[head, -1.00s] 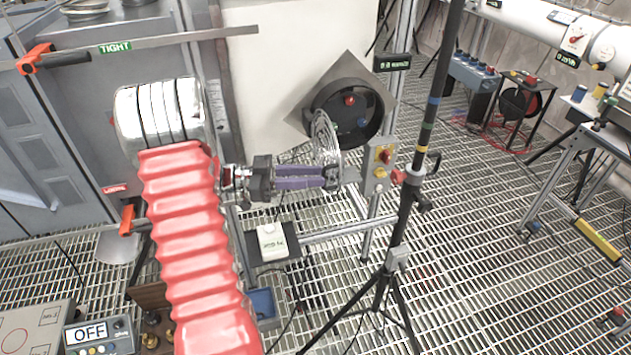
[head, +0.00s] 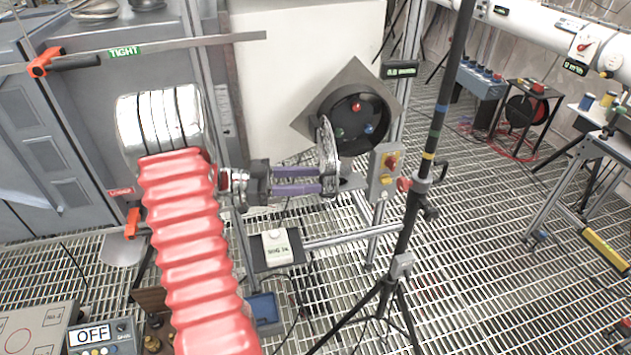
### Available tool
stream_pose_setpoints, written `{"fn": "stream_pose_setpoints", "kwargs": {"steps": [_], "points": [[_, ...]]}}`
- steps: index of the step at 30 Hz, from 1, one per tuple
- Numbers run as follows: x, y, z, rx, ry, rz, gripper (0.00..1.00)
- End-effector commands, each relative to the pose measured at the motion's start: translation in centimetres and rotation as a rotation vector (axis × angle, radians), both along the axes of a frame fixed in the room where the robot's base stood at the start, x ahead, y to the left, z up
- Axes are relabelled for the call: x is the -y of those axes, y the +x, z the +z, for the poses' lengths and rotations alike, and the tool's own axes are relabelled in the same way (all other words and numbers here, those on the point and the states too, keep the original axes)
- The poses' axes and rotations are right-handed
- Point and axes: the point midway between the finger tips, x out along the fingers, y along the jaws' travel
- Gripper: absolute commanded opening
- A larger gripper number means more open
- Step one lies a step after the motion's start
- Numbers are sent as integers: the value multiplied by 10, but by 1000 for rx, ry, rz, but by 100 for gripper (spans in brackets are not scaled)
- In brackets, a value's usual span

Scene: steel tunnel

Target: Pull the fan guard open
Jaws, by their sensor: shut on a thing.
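The fan guard (head: 327,150) is a round wire grille seen nearly edge-on, standing swung out from the fan. The fan (head: 352,117) is a dark round housing on a grey diamond-shaped plate, with red, green and blue spots inside. My gripper (head: 328,181), with purple fingers, is shut on the guard at its lower part. My red ribbed arm sleeve hides what is behind it at the left. The exact contact between fingers and wire is too small to see.
A grey control box (head: 383,172) with red and yellow buttons stands just right of the guard. A black tripod pole (head: 418,170) rises right of it. A small white device (head: 277,247) sits on a stand below my gripper.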

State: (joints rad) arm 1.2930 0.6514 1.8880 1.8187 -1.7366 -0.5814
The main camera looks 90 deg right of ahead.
Motion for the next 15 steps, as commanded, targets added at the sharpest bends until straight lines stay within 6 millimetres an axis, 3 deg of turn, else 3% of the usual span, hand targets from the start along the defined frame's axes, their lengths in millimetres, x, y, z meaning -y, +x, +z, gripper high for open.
{"fn": "stream_pose_setpoints", "kwargs": {"steps": [15], "points": [[3,90,0,0,-2,8,28]]}}
